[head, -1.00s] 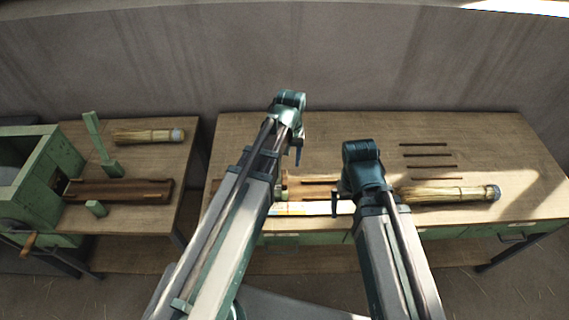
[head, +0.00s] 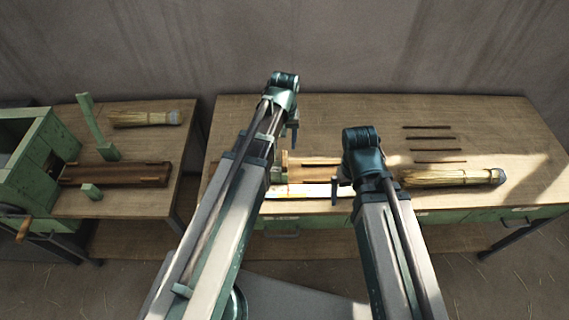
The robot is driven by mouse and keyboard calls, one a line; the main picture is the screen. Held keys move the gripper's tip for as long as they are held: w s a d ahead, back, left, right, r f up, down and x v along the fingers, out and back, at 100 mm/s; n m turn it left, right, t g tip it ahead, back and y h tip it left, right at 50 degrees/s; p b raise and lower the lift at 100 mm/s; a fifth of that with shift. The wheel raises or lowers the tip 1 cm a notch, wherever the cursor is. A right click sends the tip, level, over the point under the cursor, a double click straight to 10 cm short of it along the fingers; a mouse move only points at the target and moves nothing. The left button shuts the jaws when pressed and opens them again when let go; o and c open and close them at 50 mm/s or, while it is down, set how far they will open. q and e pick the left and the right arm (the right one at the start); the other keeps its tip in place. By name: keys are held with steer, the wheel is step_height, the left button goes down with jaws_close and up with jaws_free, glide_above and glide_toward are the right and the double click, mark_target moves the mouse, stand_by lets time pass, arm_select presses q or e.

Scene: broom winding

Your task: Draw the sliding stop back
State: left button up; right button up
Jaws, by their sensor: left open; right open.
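A wooden gauge board (head: 315,172) with a pale scale strip (head: 310,191) lies near the front edge of the right bench, partly hidden by my arms. A small green and tan block (head: 281,168), which looks like the sliding stop, stands at the visible left part of the board. My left gripper (head: 294,131) is open and empty, above and behind this block in the picture. My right gripper (head: 337,187) is open and empty, to the right of the block, over the board and strip. Neither gripper visibly touches the block. The fingers are small and partly hidden.
A straw bundle (head: 450,177) and several dark rods (head: 432,138) lie on the right bench (head: 500,120). The left bench holds another bundle (head: 143,118), a wooden trough (head: 120,175) and a green upright (head: 95,125). A green machine (head: 40,160) stands at far left.

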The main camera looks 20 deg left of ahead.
mark_target(284, 158)
arm_select(q)
step_height(284, 158, down, 9)
steer(key=b, duration=0.7)
steer(key=shift+r+b, duration=0.15)
steer(key=shift+b, duration=0.15)
jaws_close()
stand_by(0.8)
